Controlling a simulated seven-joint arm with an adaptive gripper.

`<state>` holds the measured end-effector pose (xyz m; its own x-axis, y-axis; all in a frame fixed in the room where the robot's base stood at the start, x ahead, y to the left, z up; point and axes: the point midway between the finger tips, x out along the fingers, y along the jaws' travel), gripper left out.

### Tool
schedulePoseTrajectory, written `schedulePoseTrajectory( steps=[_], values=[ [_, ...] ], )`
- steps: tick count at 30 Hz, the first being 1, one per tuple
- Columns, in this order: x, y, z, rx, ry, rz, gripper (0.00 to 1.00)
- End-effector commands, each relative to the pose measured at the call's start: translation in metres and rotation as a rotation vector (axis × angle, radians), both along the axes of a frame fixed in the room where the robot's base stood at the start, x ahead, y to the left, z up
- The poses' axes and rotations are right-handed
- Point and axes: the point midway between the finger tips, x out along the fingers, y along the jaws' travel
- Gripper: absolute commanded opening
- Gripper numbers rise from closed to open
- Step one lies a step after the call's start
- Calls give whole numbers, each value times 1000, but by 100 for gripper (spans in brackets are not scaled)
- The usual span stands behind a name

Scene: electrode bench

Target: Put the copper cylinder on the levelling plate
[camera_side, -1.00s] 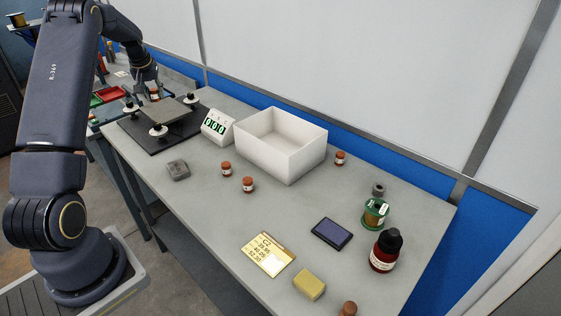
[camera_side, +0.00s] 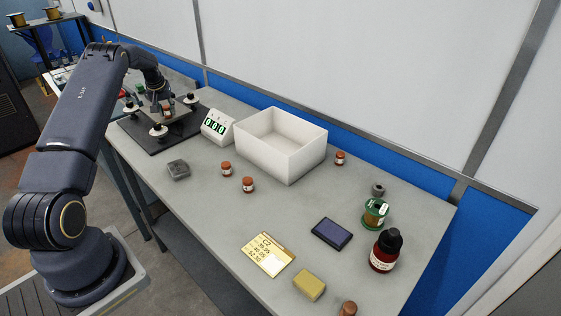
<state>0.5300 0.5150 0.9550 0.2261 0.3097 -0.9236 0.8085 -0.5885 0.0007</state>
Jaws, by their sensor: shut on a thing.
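My gripper (camera_side: 164,104) is over this plate and is shut on a small copper cylinder (camera_side: 166,111). The cylinder is partly hidden by the fingers. I cannot tell whether it touches the plate. Similar copper cylinders with pale labels stand on the bench: two at its middle (camera_side: 226,168) (camera_side: 248,184), one right of the white bin (camera_side: 340,158) and one at the front edge (camera_side: 348,308).
A display reading 000 (camera_side: 217,126) stands right of the plate, beside the open white bin (camera_side: 290,160).

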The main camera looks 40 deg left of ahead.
Motion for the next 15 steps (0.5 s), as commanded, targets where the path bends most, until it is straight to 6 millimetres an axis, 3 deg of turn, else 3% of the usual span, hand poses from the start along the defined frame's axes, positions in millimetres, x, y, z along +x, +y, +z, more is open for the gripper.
schedulePoseTrajectory(
  steps=[3,4,10,15],
  values=[
    [0,0,-3,1,-1,0,0],
    [0,0,-3,0,0,0,33],
    [0,0,-3,0,0,0,54],
    [0,0,-3,0,0,0,55]
  ],
)
